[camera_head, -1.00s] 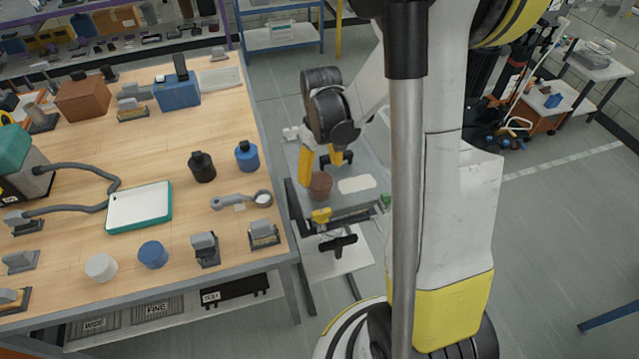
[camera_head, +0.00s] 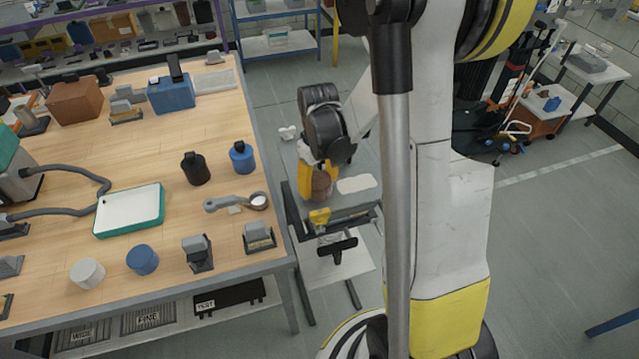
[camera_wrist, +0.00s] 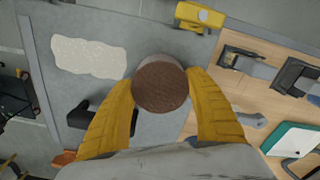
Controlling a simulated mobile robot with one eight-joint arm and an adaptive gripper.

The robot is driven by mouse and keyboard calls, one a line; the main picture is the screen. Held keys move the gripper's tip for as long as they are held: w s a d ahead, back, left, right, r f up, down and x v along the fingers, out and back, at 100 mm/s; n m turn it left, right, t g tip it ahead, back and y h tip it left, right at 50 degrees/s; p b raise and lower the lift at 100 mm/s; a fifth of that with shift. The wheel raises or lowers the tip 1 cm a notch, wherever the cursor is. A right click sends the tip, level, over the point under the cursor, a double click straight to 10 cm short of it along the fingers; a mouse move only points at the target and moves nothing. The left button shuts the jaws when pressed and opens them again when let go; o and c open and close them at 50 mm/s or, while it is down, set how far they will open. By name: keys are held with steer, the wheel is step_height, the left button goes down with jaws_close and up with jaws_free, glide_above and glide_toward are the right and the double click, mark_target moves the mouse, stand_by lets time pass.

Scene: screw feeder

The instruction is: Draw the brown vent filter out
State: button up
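The brown vent filter (camera_head: 321,184) is a short round cylinder at the small grey stand beside the workbench. In the wrist view its rough brown round face (camera_wrist: 161,88) is near the centre, with a grey rim showing behind it. My gripper (camera_wrist: 162,85) has one yellow finger on each side of the filter, very close to its edges. Whether the fingers press on it cannot be told. In the head view my gripper (camera_head: 318,178) is down around the filter, and the far finger is partly hidden. What the filter's lower end sits in is hidden.
A pale flat patch (camera_head: 357,184) lies beside the filter on the stand. A yellow part (camera_head: 319,216) is at the stand's front edge. The wooden workbench (camera_head: 150,220) to the left holds bottles, a tray and clamps. Open floor lies to the right.

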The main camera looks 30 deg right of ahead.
mark_target(318, 180)
steer(key=c, duration=0.5)
steer(key=shift+o, duration=0.2)
steer(key=shift+r+p, duration=0.45)
steer(key=shift+r, duration=0.3)
steer(key=shift+r+p, duration=1.65)
steer(key=shift+r, duration=0.8)
